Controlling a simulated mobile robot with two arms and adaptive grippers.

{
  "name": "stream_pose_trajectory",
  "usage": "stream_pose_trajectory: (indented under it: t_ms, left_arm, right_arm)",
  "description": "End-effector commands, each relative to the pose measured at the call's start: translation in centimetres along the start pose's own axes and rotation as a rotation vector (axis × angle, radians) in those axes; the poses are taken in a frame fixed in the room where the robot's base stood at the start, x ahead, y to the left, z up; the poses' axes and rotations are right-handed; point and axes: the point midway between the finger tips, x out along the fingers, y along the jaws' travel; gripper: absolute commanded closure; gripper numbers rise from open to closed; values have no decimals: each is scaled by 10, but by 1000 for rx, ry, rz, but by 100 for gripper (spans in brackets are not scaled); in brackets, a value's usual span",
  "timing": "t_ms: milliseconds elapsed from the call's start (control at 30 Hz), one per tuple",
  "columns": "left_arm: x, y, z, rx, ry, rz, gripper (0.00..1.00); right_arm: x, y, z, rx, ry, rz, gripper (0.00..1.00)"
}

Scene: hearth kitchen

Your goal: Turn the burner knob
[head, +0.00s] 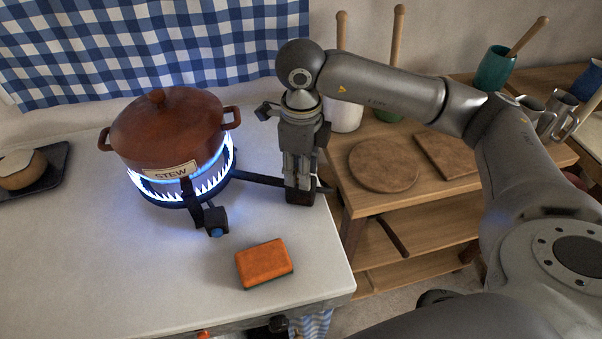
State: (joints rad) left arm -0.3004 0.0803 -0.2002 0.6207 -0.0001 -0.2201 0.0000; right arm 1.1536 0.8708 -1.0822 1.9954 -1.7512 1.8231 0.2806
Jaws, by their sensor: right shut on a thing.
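The burner (180,190) stands on the white worktop with a ring of blue and white flame lit under a brown lidded pot (165,125) labelled STEW. A dark bar runs from the burner to the right, to my right gripper (300,190). My right gripper points down and is shut at the end of this bar, on a small dark piece that looks like the burner knob. The fingers mostly hide it, so its angle cannot be told. A black block with a blue button (216,232) sticks out at the burner's front. My left gripper is out of view.
An orange sponge (264,262) lies on the worktop (120,265) in front of the gripper. A dark tray (42,186) with a round item is at the far left. A wooden shelf (375,205) with boards stands to the right. A checked curtain (150,45) hangs behind.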

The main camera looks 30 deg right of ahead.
Motion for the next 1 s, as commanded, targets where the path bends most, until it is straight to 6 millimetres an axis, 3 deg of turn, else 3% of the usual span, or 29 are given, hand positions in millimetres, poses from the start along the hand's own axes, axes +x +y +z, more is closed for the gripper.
stream_pose_trajectory:
  t_ms: [600,633,767,1000]
  left_arm:
    - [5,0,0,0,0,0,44]
    - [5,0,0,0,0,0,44]
    - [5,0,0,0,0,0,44]
    - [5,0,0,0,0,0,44]
  right_arm:
    - [-2,-1,1,-42,-3,-2,93]
    - [-2,-1,1,-42,-3,-2,67]
    - [-1,-1,0,-41,-2,-1,50]
    - [-1,0,0,-42,-1,0,48]
